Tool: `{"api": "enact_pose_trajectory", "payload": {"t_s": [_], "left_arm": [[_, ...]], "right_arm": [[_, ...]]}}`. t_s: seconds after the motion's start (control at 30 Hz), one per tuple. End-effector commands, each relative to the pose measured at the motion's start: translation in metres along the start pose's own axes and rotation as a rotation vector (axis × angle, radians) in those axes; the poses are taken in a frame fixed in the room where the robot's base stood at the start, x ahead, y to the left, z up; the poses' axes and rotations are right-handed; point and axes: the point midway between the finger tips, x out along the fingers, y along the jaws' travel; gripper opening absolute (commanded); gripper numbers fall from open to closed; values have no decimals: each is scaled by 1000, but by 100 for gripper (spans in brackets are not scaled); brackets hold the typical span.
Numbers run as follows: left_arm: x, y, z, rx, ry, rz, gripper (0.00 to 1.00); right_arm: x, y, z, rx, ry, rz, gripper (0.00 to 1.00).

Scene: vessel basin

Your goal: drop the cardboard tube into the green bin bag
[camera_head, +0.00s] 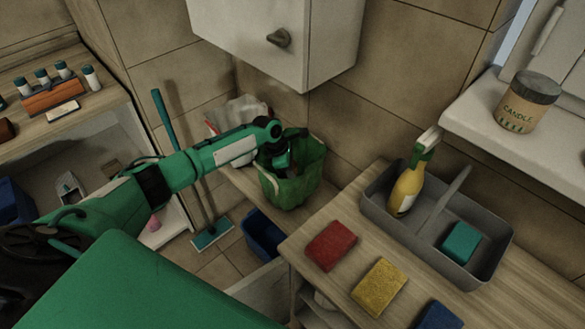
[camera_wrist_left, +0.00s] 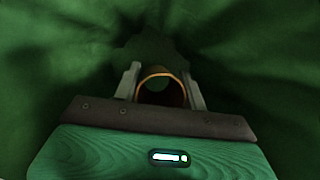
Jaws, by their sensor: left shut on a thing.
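The green bin bag (camera_head: 290,190) stands open on a wooden surface in the corner under the white cabinet in the head view. My left arm reaches over its rim, and the gripper is down inside the bag, mostly hidden in that view. In the left wrist view green bag walls (camera_wrist_left: 60,60) surround my left gripper (camera_wrist_left: 162,85). Its two fingers are shut on the cardboard tube (camera_wrist_left: 162,88), whose round orange-brown open end faces the camera. The tube is not visible in the head view. My right gripper is not in view.
A white bag (camera_head: 240,112) stands behind my left arm. A blue bin (camera_head: 262,236) is below. On the right counter are sponges (camera_head: 331,245) and a grey caddy (camera_head: 405,228) with a yellow spray bottle (camera_head: 406,190). A mop (camera_head: 212,233) leans at the wall.

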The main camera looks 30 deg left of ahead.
Motion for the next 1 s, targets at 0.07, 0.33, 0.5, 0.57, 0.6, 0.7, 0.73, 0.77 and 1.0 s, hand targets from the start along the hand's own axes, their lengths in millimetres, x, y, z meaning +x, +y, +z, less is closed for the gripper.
{"api": "enact_pose_trajectory", "payload": {"t_s": [0.07, 0.33, 0.5, 0.57, 0.6, 0.7, 0.73, 0.77, 1.0], "left_arm": [[2, 0, -1, -1, 0, -1, 21], [3, 0, -2, 0, 1, 1, 64], [3, 0, -2, 0, 1, 1, 64], [3, 0, -2, 0, 1, 1, 64], [2, 0, -2, 1, 1, 1, 64], [-1, 1, 0, 2, 0, 2, 64], [-4, 1, 1, 2, 0, 3, 64], [-7, 2, 2, 3, 1, 4, 64], [-60, 1, 3, 2, 0, 4, 64]], "right_arm": [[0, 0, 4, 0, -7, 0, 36], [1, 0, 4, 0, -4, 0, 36], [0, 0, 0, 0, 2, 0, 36], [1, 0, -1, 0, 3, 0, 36], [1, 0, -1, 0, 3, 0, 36], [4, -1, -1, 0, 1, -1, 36], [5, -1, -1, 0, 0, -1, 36], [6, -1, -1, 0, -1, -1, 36], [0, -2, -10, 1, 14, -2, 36]]}}
